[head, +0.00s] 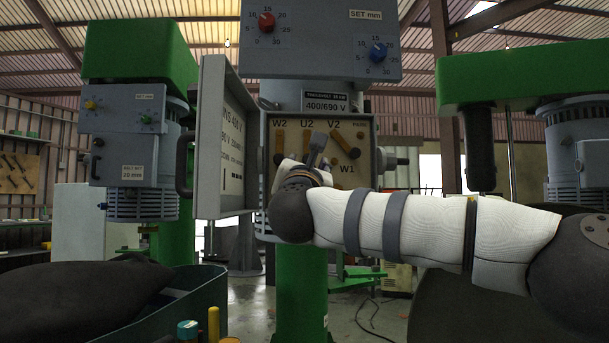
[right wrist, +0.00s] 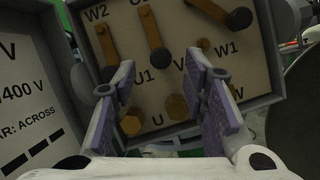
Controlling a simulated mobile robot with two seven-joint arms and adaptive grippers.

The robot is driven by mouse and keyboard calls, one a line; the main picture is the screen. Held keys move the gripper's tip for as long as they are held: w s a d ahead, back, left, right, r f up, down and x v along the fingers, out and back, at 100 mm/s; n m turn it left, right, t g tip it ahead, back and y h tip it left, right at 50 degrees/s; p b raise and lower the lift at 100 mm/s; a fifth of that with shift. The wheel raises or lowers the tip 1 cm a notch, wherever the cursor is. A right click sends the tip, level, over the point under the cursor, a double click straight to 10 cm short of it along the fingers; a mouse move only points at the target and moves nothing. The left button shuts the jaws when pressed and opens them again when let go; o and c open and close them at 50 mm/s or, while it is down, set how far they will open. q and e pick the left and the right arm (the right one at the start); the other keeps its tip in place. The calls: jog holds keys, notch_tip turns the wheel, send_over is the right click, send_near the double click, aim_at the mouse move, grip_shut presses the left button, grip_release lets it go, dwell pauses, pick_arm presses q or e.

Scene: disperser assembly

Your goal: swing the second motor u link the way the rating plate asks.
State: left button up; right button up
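The second motor's open terminal box (head: 367,170) shows labels W2, U2, V2 and W1. Its three links are the W2 link (right wrist: 103,38), the middle link (right wrist: 150,28) and a third link (right wrist: 207,8). Each has a dark round knob at one end. The first two run nearly parallel; the third slants. My right gripper (right wrist: 162,82) is open, with the middle link's knob (right wrist: 160,61) just past the gap between its fingertips; contact cannot be told. It hides part of the box in the head view (head: 318,148). The plate on the opened cover (head: 231,130) partly reads "AR: ACROSS". My left gripper is out of view.
Hex terminal nuts (right wrist: 178,107) sit below the links. The cover stands open left of the box. A control panel (head: 320,40) with red and blue knobs is above. Another green machine (head: 140,60) stands left, and a bin (head: 165,310) lies lower left.

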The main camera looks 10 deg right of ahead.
jog(key=v, duration=0.8)
jog(key=shift+s, duration=0.15)
jog(key=shift+f, duration=0.1)
